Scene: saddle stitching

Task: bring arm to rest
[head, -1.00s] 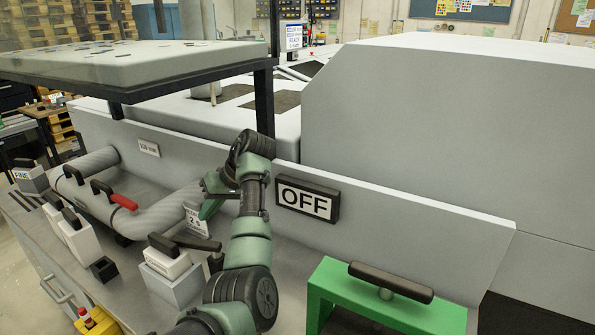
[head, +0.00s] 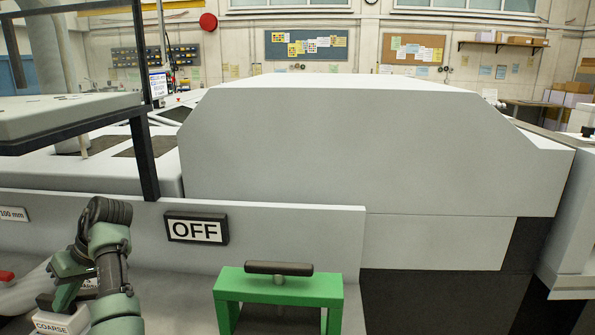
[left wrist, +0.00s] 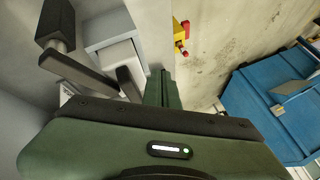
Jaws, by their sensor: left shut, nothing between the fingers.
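My left arm stands at the lower left of the head view, bent, with the left gripper (head: 64,292) hanging down on its left side beside the block labelled COARSE (head: 52,327). In the left wrist view the green fingers (left wrist: 162,82) are together, with nothing held between them. A grey block with a dark lever (left wrist: 72,66) shows close to the fingers, on their left; I cannot tell if they touch. My right gripper is in neither view.
A green frame with a dark handle (head: 279,268) stands right of the arm. Behind is a grey panel with an OFF sign (head: 196,229) and a large grey machine cover (head: 370,150). The left wrist view shows a yellow and red switch box (left wrist: 181,32) and a blue bin (left wrist: 265,105).

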